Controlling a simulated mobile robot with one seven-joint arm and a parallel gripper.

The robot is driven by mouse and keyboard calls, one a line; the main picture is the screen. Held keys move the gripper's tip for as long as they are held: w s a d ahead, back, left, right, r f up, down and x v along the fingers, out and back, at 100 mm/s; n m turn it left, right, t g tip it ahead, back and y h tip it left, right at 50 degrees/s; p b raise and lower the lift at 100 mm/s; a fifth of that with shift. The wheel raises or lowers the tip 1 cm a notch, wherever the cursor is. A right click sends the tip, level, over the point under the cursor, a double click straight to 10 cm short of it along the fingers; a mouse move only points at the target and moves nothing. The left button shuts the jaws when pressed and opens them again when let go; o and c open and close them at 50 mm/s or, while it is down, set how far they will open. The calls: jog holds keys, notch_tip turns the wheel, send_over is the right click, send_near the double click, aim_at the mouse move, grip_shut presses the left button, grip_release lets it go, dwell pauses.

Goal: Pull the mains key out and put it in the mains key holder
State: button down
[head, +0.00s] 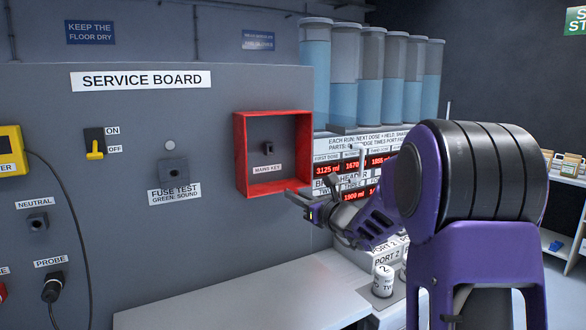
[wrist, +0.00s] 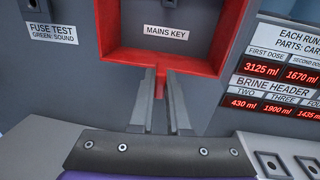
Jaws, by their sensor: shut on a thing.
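The red open box (head: 238,155) on the service board holds a dark mains key lock (head: 268,147) above a MAINS KEY label (head: 267,168). In the wrist view only the lower edge of this lock (wrist: 170,3) shows. My gripper (head: 292,192) is in front of the box's lower right edge. I cannot make out a mains key holder in either view.
A fuse test socket (head: 173,172) and a yellow-handled switch (head: 95,148) are left of the box. Red number displays (head: 327,170) and tall blue-filled cylinders (head: 315,75) stand to the right. A pale counter (head: 240,295) is below, with a white canister (head: 383,281) on its right.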

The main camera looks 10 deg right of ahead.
notch_tip(320, 180, up, 10)
jog(key=m+h, duration=0.1)
jog(key=shift+a+f+m+t+h, duration=0.15)
jog(key=shift+a+m+t+h, duration=0.15)
jog(key=shift+a+t+h, duration=0.15)
jog(key=shift+s+f+b, duration=0.1)
jog(key=shift+b, duration=0.5)
jog(key=x, duration=0.5)
jog(key=shift+w+a, duration=0.15)
jog(key=shift+w, duration=0.2)
jog(key=shift+b, duration=0.4)
dwell(0.9)
jog(key=shift+x, duration=1.5)
dwell(0.3)
jog(key=shift+c, duration=1.6)
grip_release()
